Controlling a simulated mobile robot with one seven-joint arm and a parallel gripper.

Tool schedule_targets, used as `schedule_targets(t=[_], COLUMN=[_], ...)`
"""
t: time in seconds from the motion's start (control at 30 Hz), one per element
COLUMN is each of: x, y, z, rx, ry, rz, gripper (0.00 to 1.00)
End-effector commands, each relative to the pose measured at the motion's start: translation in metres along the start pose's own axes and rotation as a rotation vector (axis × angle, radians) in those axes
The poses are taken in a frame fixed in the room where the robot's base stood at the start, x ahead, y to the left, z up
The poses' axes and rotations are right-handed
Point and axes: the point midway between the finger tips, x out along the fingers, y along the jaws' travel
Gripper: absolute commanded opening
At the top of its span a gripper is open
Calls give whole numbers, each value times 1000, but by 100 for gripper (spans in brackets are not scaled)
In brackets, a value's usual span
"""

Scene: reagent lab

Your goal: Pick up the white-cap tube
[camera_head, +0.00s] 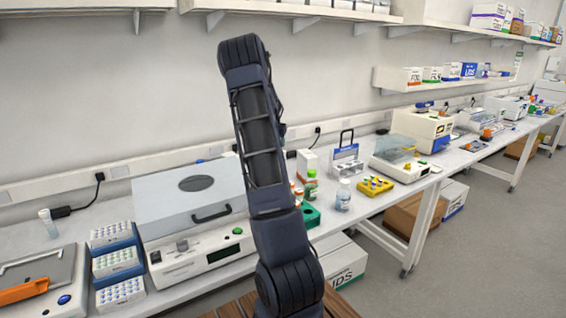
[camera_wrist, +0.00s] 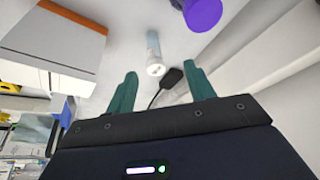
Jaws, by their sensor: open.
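In the wrist view a slim clear tube with a white cap (camera_wrist: 155,69) stands on the pale bench, its cap end toward the camera. My gripper (camera_wrist: 160,87) is open, with its two green fingers spread apart. The tube shows beyond the fingertips, roughly in line with the gap, and nothing is between the fingers. In the head view my arm covers the middle of the bench, and my gripper cannot be made out. A tube with a pale cap (camera_head: 45,214) stands at the far left there; I cannot tell whether it is the same one.
A purple cap (camera_wrist: 202,14) is close right of the tube. A white box with an orange edge (camera_wrist: 62,40) is to the left. A black adapter (camera_wrist: 173,78) with a cable lies nearby. A large instrument (camera_head: 195,225) and tube racks (camera_head: 117,262) fill the left bench.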

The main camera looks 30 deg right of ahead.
Motion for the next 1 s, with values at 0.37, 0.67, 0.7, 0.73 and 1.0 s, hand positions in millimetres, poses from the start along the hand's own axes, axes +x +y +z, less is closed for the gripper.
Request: schedule_targets(t=[0.37,0.67,0.7,0.73,1.0], x=[38,78,82,84,102], y=[6,8,8,8,12], z=[-20,-19,-20,-20,-18], rx=[25,24,24,24,23], ry=[20,18,19,19,19], rz=[37,37,37,37,37], gripper=[54,54,54,54,54])
